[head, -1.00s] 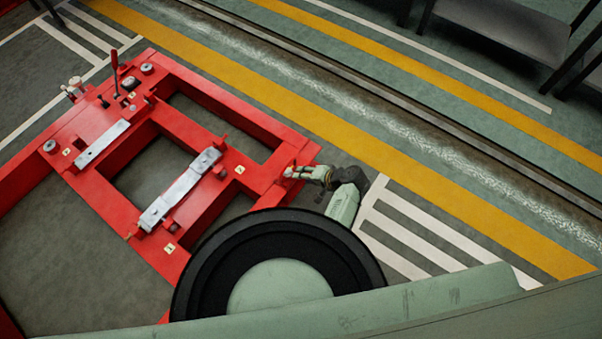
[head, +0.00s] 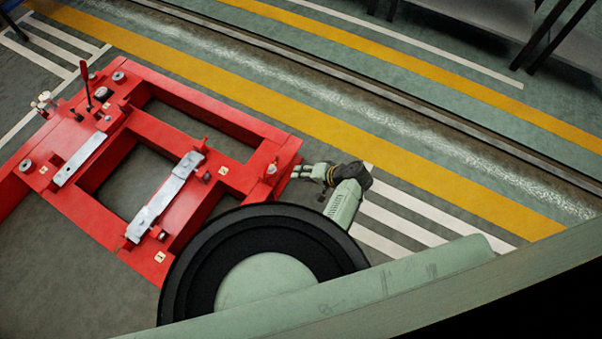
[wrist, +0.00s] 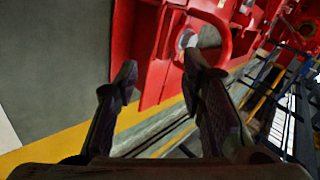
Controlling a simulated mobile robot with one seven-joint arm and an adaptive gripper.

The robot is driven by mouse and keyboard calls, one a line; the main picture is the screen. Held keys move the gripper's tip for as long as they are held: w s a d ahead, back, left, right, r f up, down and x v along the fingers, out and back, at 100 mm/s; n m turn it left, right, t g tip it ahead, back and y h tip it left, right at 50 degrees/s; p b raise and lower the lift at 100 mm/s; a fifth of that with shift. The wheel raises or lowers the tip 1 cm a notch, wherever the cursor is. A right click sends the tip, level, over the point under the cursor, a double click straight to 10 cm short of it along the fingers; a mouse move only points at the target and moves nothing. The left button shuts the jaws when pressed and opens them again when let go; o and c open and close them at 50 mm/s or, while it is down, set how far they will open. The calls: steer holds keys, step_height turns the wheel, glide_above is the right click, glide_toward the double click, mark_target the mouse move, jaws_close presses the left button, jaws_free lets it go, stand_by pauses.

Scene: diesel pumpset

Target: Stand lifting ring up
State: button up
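In the wrist view a red rounded loop (wrist: 222,36), which looks like the lifting ring, shows at the red frame, beyond my fingers and right of the gap's middle. Whether it stands or lies is hard to tell. My gripper (wrist: 160,80) is open and empty, its two dark fingers wide apart and apart from the loop. A small fitting (head: 271,168) sits at that corner; I cannot make out the ring there.
The red frame carries pale metal bars (head: 165,195) and an upright red-handled lever (head: 86,85). My own body covers the bottom of the head view. The striped floor (head: 410,222) right of my arm is clear. A blue structure (wrist: 285,85) shows at right in the wrist view.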

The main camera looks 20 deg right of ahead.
steer(key=shift+s+d+f, duration=0.15)
steer(key=shift+s+f, duration=0.85)
steer(key=shift+s, duration=0.05)
steer(key=s+d+r, duration=0.2)
steer(key=d+r, duration=0.2)
steer(key=r, duration=0.3)
steer(key=shift+s+r, duration=0.15)
steer(key=shift+c, duration=0.2)
